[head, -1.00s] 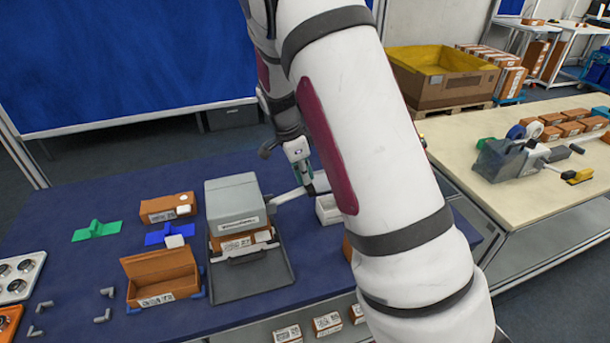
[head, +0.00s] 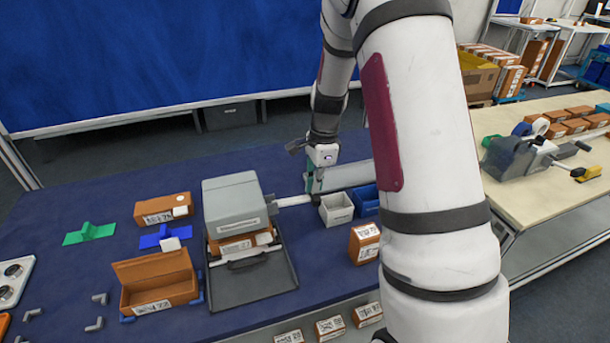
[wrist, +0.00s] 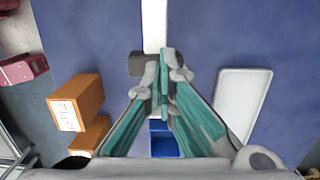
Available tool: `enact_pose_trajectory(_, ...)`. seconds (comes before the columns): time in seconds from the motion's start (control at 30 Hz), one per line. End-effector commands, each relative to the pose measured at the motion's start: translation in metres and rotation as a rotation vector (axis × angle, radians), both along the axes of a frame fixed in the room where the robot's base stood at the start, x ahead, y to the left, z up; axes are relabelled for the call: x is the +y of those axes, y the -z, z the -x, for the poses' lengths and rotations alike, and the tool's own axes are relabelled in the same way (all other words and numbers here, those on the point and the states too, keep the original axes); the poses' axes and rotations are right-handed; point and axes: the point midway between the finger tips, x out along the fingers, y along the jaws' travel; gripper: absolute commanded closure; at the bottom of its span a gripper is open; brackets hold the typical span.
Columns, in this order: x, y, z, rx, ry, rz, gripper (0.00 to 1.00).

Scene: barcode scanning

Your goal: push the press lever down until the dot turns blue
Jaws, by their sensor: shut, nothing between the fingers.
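The grey press (head: 232,200) stands on the blue table with a brown box (head: 238,243) under its head. Its white lever (head: 292,201) sticks out to the right, nearly level. My gripper (head: 314,190) points down at the lever's outer end. In the wrist view my gripper (wrist: 165,72) has its teal fingers together with nothing between them. I cannot make out the dot on the press.
A grey bin (head: 336,209) and a blue bin (head: 365,200) stand right of the lever, with a brown box (head: 364,242) in front. A pale tray (wrist: 244,100) lies beside the gripper. An open brown box (head: 158,281) and green and blue pieces lie left of the press.

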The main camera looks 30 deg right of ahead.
Motion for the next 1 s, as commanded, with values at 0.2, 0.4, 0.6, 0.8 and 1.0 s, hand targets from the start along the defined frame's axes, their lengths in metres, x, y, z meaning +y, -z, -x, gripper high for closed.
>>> enact_pose_trajectory(0.2,-0.006,0.027,-0.001,-0.034,0.007,-0.182,1.0)
enact_pose_trajectory(0.4,-0.004,0.043,0.0,-0.062,0.004,-0.317,1.0)
enact_pose_trajectory(0.6,-0.001,0.053,0.0,-0.062,-0.002,-0.325,1.0)
enact_pose_trajectory(0.8,0.0,0.061,0.002,-0.057,-0.003,-0.323,1.0)
enact_pose_trajectory(1.0,0.001,0.064,0.003,-0.055,-0.004,-0.322,1.0)
